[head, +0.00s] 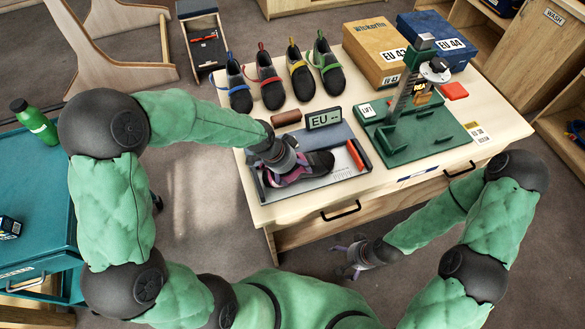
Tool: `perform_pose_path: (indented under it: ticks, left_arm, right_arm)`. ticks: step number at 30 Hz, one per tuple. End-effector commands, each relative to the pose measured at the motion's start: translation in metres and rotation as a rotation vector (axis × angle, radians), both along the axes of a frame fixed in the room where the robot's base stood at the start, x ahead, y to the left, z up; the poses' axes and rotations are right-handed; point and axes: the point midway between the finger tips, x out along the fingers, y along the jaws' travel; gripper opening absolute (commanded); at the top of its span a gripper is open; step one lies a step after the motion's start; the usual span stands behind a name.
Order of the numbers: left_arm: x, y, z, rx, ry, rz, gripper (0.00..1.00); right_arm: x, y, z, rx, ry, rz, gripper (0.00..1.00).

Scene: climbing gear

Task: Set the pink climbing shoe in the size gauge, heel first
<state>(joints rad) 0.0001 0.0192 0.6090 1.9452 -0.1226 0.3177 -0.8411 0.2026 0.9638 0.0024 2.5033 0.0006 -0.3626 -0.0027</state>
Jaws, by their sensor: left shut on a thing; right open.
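The pink climbing shoe (297,176), pink with a dark toe, is over the grey tray of the size gauge (337,173) near the table's front left corner. Its toe points right and its heel end is at the left, partly hidden by my gripper. My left gripper (284,166) is shut on the shoe from above. I cannot tell whether the sole touches the tray. The gauge has a red-orange bar (355,154) at its right and a display (324,118) reading "EU --". My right gripper (350,262) is open and empty, low in front of the table.
Several dark shoes with coloured straps (268,85) stand along the table's back left. A brown roll (286,118) lies behind the gauge. A green stand (412,130) is to its right, with orange (380,52) and blue (437,40) boxes behind. A teal cabinet (38,185) is at left.

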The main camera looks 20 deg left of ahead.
Motion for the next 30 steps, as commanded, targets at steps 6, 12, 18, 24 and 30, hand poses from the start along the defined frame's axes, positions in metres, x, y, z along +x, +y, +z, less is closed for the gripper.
perform_pose_path:
  ticks: [6, 12, 18, 24, 30]
  left_arm:
    - [-0.002, 0.000, -0.002, 0.000, 0.005, -0.001, 1.00]
    - [-0.001, 0.000, -0.002, 0.000, 0.004, 0.000, 1.00]
    - [-0.002, 0.001, 0.001, 0.000, 0.003, 0.000, 1.00]
    - [-0.007, 0.008, 0.025, 0.000, -0.001, 0.001, 1.00]
    - [-0.017, 0.020, 0.063, 0.000, -0.002, 0.002, 1.00]
  right_arm:
    - [0.000, 0.000, 0.000, 0.000, 0.000, 0.000, 1.00]
    - [0.000, 0.000, 0.000, 0.000, 0.000, 0.000, 1.00]
    - [0.000, 0.000, 0.000, 0.000, 0.000, 0.000, 1.00]
    - [0.000, 0.000, 0.000, 0.000, 0.000, 0.000, 1.00]
    - [0.000, 0.000, 0.000, 0.000, 0.000, 0.000, 1.00]
